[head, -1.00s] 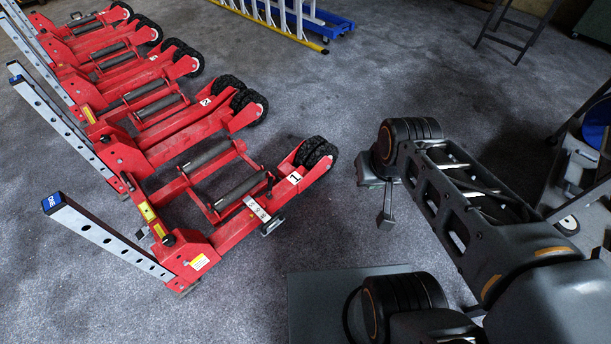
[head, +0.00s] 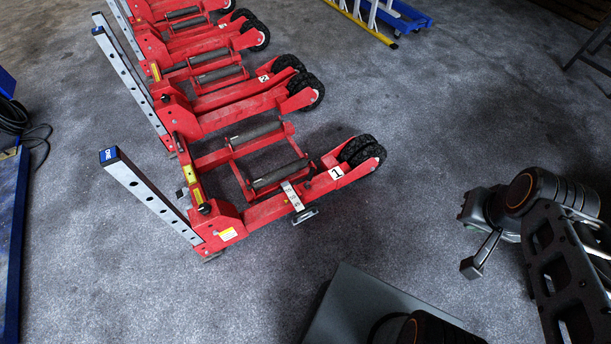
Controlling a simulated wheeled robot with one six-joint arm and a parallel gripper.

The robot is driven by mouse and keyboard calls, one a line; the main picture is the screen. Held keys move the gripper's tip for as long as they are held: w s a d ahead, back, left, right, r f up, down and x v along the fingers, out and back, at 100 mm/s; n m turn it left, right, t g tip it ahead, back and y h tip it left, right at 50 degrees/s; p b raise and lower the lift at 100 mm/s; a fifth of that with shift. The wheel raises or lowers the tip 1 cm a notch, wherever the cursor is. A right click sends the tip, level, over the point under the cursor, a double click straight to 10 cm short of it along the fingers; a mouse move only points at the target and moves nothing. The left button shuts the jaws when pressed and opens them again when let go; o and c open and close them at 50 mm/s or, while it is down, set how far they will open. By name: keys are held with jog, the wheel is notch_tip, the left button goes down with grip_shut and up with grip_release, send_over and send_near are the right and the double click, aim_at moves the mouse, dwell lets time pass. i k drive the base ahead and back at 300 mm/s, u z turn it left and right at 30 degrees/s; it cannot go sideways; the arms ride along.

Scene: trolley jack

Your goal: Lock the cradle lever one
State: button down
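The red trolley jack marked 1 (head: 262,213) is the nearest of the row in the head view. It has black rollers, black wheels at its right end and a perforated grey upright at its left. A silver labelled bar (head: 292,196) sits on its front side beside the number, with a small metal pedal-like plate (head: 305,215) below. A yellow piece (head: 189,174) is on its left beam. I cannot tell which part is the cradle lever. My gripper (head: 480,258) hangs at the right, well apart from the jack. Its opening is too unclear to tell.
More red jacks, one marked 2 (head: 264,78), stand behind jack 1. A blue-framed item (head: 14,220) with black cable is at the left edge. Grey floor is clear between jack 1 and my arm.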

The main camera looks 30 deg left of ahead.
aim_at(312, 169)
jog(key=i, duration=1.05)
jog(key=u, duration=2.2)
jog(key=i, duration=0.5)
jog(key=u, duration=0.1)
